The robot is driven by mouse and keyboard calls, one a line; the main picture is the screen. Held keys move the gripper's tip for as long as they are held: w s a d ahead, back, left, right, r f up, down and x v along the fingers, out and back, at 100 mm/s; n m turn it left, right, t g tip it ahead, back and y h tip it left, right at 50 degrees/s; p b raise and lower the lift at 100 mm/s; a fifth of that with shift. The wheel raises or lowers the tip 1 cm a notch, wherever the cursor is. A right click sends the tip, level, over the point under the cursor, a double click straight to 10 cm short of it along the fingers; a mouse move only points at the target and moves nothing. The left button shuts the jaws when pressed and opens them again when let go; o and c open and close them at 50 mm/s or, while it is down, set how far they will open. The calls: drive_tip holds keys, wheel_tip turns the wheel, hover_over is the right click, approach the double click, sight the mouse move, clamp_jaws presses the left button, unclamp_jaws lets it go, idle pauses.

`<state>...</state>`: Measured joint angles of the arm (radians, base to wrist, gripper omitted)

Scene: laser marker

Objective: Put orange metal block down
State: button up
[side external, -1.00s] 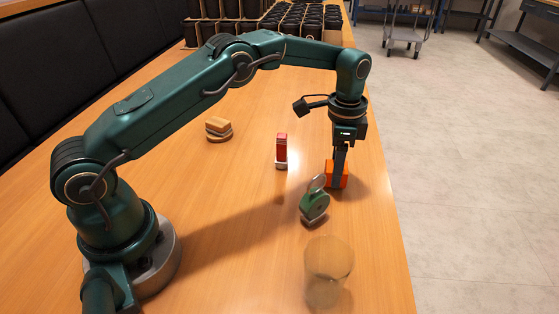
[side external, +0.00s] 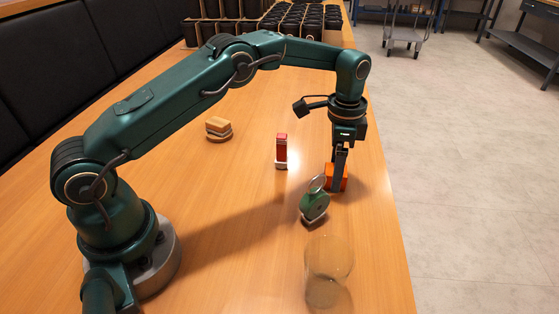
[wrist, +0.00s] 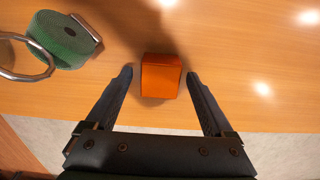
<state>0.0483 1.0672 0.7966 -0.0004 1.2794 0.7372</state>
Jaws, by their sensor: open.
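The orange metal block (side external: 336,177) sits on the wooden table near its right edge. In the wrist view the block (wrist: 161,76) lies between the two dark fingertips, with a visible gap on each side. My gripper (side external: 338,188) is open around the block, pointing down with its fingers low by the table; it also shows in the wrist view (wrist: 159,74). One finger hides part of the block in the side view.
A green strap roll with a metal ring (side external: 314,207) stands close to the block's left; it also shows in the wrist view (wrist: 62,40). A clear glass (side external: 328,272) is nearer the front. A red item (side external: 281,151) and a stacked wooden piece (side external: 218,129) stand further left.

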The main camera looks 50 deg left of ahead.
sight(326, 173)
wheel_tip(326, 173, up, 7)
drive_tip(key=s+a+r+n+t, duration=0.1)
drive_tip(key=s+r+n+t, duration=0.3)
drive_tip(key=s+r, duration=0.7)
drive_tip(key=s+f+n, duration=0.2)
drive_tip(key=s, duration=0.4)
drive_tip(key=s+a+f+n+t, duration=0.1)
drive_tip(key=s+f+n, duration=0.1)
drive_tip(key=s, duration=0.5)
drive_tip(key=shift+n+t, duration=0.3)
drive_tip(key=shift+n, duration=0.2)
